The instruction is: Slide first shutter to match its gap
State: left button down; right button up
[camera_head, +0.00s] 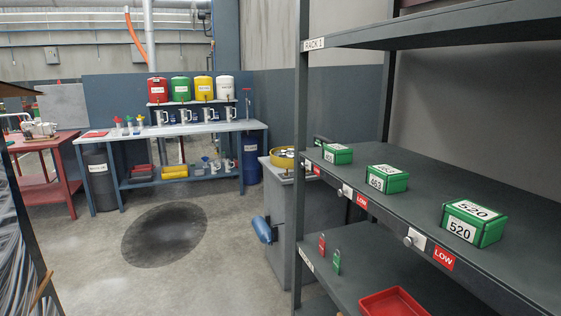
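On the front edge of the middle shelf (500,235) of the rack at right, small pale plates with round knobs sit beside red LOW labels. One knobbed plate (415,239) is nearest, beside a LOW label (443,257). Another plate (346,190) is farther along, beside its LOW label (361,201). A third red label shows near the rack post. I cannot tell which plate is the first shutter or see a clear gap. Green boxes stand behind the edge: one marked 520 (475,222), one marked 463 (388,179), and a smaller-looking one (337,154). Neither gripper shows.
A lower shelf holds a red tray (394,302) and small red and green items. A grey cabinet (300,225) with a blue cylinder (262,229) stands behind the rack post. A blue workbench (165,132) and a red table (45,143) stand farther back. The floor between is open, with a dark stain.

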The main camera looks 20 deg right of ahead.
aim_at(307, 164)
jog(key=i+z, duration=0.3)
jog(key=i+j+z, duration=0.25)
jog(key=i, duration=0.2)
jog(key=i+j+z, duration=0.15)
jog(key=i+z, duration=0.15)
jog(key=i+j+z, duration=0.25)
jog(key=z, duration=0.15)
jog(key=i+j+z, duration=0.5)
jog(key=j+z, duration=0.25)
jog(key=i+j+z, duration=0.15)
jog(key=j+z, duration=0.2)
jog(key=j, duration=0.2)
